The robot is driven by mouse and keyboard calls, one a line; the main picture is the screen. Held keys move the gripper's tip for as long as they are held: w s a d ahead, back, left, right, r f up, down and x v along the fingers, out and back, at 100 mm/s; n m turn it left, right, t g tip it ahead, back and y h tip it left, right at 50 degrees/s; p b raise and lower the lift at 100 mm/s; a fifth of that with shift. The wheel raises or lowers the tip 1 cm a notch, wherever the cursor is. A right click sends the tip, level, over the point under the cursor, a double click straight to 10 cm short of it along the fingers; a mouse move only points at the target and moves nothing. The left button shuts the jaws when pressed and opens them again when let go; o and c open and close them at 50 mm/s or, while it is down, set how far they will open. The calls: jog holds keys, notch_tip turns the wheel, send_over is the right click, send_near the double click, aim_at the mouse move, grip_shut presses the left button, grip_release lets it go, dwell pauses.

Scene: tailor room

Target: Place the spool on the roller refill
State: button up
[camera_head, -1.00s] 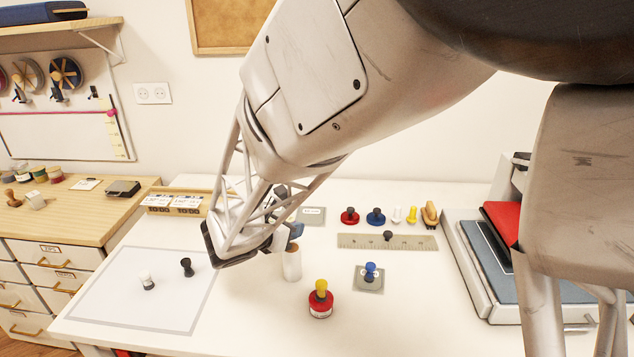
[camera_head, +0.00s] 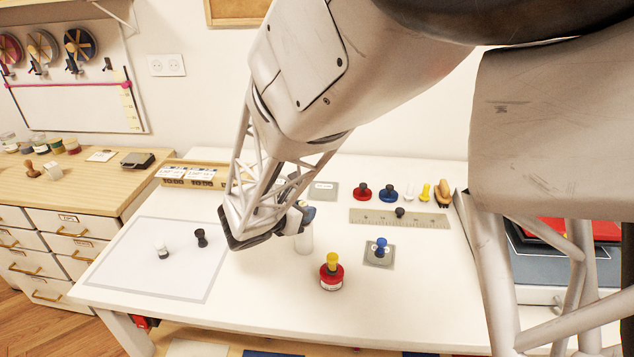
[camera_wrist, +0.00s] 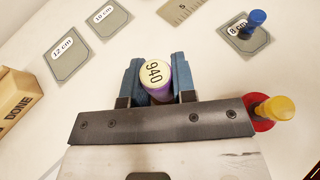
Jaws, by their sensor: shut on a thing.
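My gripper (camera_wrist: 157,82) is shut on the spool (camera_wrist: 158,80), which has a cream top marked 940 and a purple side in the wrist view. In the head view my gripper (camera_head: 302,214) is above the table, and its fingers and wrist hide the spool. A plain white upright cylinder, which looks like the roller refill (camera_head: 304,241), stands on the table directly below the fingers. Its top is hidden by my gripper. I cannot tell whether the spool touches it. In the wrist view the refill is hidden beneath the spool and gripper.
A red pot with a yellow knob (camera_head: 331,274) stands close at front right. A grey card with a blue-knobbed piece (camera_head: 380,251) lies to the right. A ruler (camera_head: 390,217) lies behind. A pale mat (camera_head: 165,275) with two small pieces is at left.

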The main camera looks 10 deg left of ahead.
jog(key=shift+f, duration=0.15)
jog(key=o, duration=0.9)
jog(key=shift+s+a+r, duration=0.1)
jog(key=shift+r, duration=0.1)
jog(key=v, duration=0.7)
jog(key=shift+a, duration=0.1)
dwell(0.4)
